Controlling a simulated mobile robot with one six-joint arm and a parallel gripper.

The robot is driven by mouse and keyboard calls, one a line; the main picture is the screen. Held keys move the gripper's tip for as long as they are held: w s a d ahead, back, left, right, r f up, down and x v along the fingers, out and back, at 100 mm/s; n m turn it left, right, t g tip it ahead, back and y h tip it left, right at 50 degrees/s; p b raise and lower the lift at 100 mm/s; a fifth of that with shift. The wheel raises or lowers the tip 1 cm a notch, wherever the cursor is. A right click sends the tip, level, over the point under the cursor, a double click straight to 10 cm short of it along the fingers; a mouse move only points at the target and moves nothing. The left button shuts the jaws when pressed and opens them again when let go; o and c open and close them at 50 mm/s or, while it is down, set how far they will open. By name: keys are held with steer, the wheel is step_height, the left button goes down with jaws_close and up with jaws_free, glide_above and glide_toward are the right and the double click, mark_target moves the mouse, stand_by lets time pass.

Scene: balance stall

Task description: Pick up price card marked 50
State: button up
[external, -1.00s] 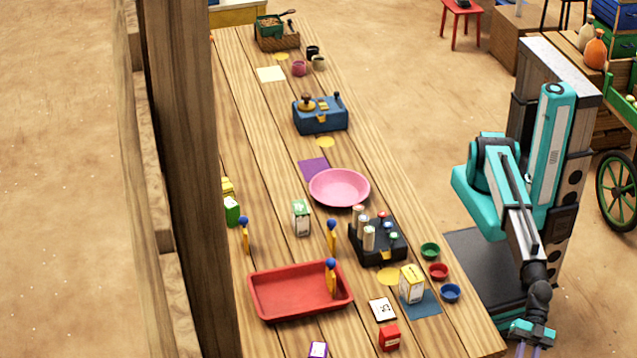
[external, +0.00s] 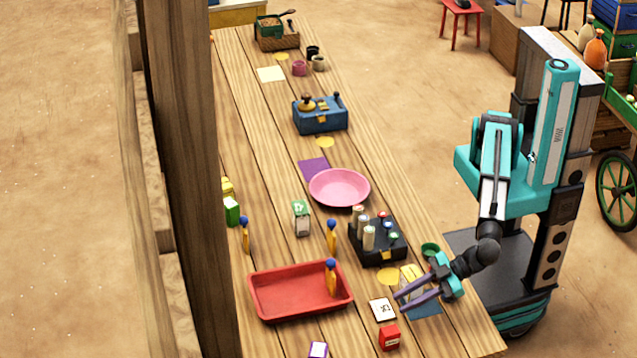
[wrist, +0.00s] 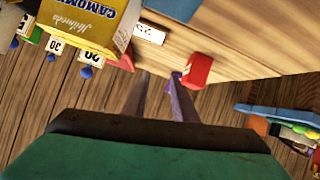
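Small price cards on blue-knobbed holders show in the wrist view at the upper left. One reads 30 (wrist: 55,44); the digits on the card beside it (wrist: 88,50) are partly cut off, so I cannot tell if it says 50. In the external view the holders (external: 331,238) stand near the red tray, their faces turned away. A flat white card (external: 382,310) lies on the table and also shows in the wrist view (wrist: 150,33); its number looks like 25. My gripper (external: 401,300) is open and empty above the table, just right of this flat card.
A yellow camomile box (wrist: 85,20) is close to my gripper. A red box (external: 389,337) lies near the flat card. The red tray (external: 262,312), black rack (external: 378,252) and pink bowl (external: 340,187) stand farther left and back.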

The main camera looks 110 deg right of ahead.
steer(key=w+d+r+m+h+p, duration=0.1)
steer(key=d+r+m+h+p, duration=0.15)
steer(key=d, duration=0.55)
steer(key=w+d+r+m+h+p, duration=0.1)
steer(key=w+d+r+m+h, duration=0.2)
steer(key=d, duration=0.4)
steer(key=m+g+h+p, duration=0.2)
steer(key=m+g+h, duration=0.15)
steer(key=m, duration=0.25)
glide_toward(332, 220)
steer(key=s+a, duration=0.1)
steer(key=s+a+t, duration=0.1)
steer(key=shift+s+a+r, duration=0.1)
steer(key=shift+s+r, duration=0.2)
steer(key=shift+s, duration=0.1)
steer(key=shift+f, duration=0.2)
steer(key=shift+p+x, duration=0.85)
steer(key=shift+x, duration=3.4)
steer(key=shift+p+x, duration=0.85)
steer(key=shift+x, duration=1.75)
steer(key=shift+f, duration=0.1)
